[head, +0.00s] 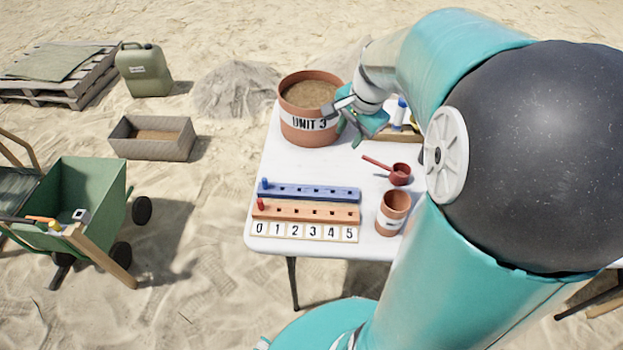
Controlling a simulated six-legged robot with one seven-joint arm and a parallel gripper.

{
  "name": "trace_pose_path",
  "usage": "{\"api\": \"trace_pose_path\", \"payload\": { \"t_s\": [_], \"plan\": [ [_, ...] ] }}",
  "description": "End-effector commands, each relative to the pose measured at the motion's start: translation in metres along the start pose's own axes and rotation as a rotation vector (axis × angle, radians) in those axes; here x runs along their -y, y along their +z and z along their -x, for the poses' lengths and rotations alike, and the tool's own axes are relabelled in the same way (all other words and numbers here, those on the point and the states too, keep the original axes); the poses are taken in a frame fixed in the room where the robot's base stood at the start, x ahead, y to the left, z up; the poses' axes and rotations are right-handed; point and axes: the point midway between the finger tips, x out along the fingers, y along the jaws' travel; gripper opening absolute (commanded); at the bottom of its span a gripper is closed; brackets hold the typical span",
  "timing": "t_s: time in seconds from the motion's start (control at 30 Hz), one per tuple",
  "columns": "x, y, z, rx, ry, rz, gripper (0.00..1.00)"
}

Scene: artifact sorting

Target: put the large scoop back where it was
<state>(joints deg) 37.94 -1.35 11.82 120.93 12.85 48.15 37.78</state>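A red scoop (400,174) lies on the white table, its handle pointing to the upper left. It is the only scoop I can make out, and I cannot tell whether it is the large one. My gripper (341,128) is at the right side of the large clay pot marked UNIT 3 (309,135), which is full of sand. My arm hides the right part of the table.
A small clay cup (393,213) stands below the scoop. A blue peg rail (310,193), an orange peg rail (307,212) and number tiles (304,232) lie front left. A tray (403,137) is partly hidden behind my gripper. The table's middle left (300,165) is clear.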

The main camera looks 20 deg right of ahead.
Motion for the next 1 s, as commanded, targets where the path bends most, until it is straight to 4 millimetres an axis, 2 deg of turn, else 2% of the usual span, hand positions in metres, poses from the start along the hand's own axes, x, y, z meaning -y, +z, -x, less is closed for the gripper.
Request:
{"api": "trace_pose_path", "payload": {
  "t_s": [0.03, 0.2, 0.4, 0.5, 0.6, 0.7, 1.0],
  "plan": [
    [0.003, 0.024, 0.015, -0.025, -0.003, 0.116, 0.34],
    [-0.004, 0.091, 0.053, -0.090, -0.013, 0.483, 0.34],
    [-0.029, 0.156, 0.085, -0.160, -0.049, 0.897, 0.34],
    [-0.045, 0.179, 0.094, -0.188, -0.071, 1.071, 0.34],
    [-0.056, 0.193, 0.099, -0.207, -0.089, 1.188, 0.34],
    [-0.061, 0.198, 0.100, -0.218, -0.096, 1.246, 0.34],
    [-0.062, 0.199, 0.100, -0.219, -0.096, 1.256, 0.34]
  ]
}}
